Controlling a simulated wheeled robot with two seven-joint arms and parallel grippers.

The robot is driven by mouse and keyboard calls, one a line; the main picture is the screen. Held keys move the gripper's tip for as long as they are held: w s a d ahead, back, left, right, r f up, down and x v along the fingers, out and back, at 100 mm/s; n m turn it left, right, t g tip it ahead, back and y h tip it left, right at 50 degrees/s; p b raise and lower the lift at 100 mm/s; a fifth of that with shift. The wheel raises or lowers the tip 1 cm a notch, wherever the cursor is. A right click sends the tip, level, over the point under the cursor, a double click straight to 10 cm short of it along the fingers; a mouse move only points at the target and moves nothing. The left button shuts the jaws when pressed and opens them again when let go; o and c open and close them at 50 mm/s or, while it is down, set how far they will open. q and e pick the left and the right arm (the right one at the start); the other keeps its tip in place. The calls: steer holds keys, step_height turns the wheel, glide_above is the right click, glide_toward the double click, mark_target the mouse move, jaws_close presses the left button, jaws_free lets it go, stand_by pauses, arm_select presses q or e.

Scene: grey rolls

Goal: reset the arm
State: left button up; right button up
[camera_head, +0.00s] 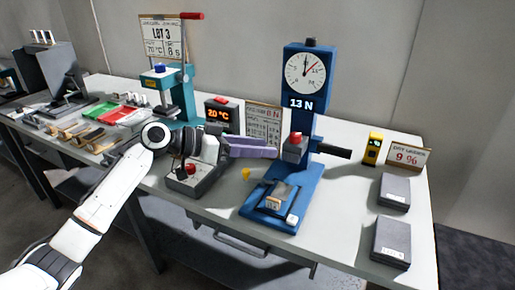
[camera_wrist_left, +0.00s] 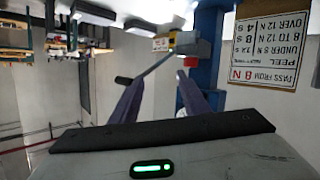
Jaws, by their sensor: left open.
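My left arm (camera_head: 100,205) reaches in from the lower left of the head view. My left gripper (camera_head: 277,148) is over the middle of the bench, pointing right, with purple fingers. It is left of the blue column of the test stand (camera_head: 308,120), and I cannot tell the exact gap. In the wrist view the two fingers (camera_wrist_left: 160,95) are apart, with nothing between them. The blue stand (camera_wrist_left: 207,50) shows beyond them. My right gripper is not in view.
The blue stand has a dial, a "13 N" label and a dark bar (camera_head: 330,150). Two grey boxes (camera_head: 392,240) lie at the right. A teal press (camera_head: 180,95), a temperature display (camera_head: 221,114) and a red-button control box (camera_head: 192,178) stand left.

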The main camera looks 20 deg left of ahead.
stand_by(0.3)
arm_select(q)
steer(key=s+d+f+g+y, duration=0.2)
steer(key=s+d+f, duration=0.2)
steer(key=s+f, duration=0.55)
steer(key=s+d+f+g+y, duration=0.2)
steer(key=s+d+f, duration=0.2)
steer(key=s+f, duration=0.55)
steer(key=s+a+f+n+g+y, duration=0.1)
steer(key=s+a+f+n+y, duration=0.2)
steer(key=s, duration=0.5)
steer(key=s+a+f+n+g+y, duration=0.1)
steer(key=s+a+f+n+y, duration=0.15)
steer(key=s, duration=0.65)
steer(key=w+d+f+t, duration=0.1)
steer(key=d+f+t, duration=0.1)
steer(key=f, duration=0.4)
steer(key=w+d+f+t+h, duration=0.1)
steer(key=w+d+f+t, duration=0.1)
steer(key=f, duration=0.4)
steer(key=shift+w+d+t, duration=0.3)
steer(key=shift+t, duration=0.1)
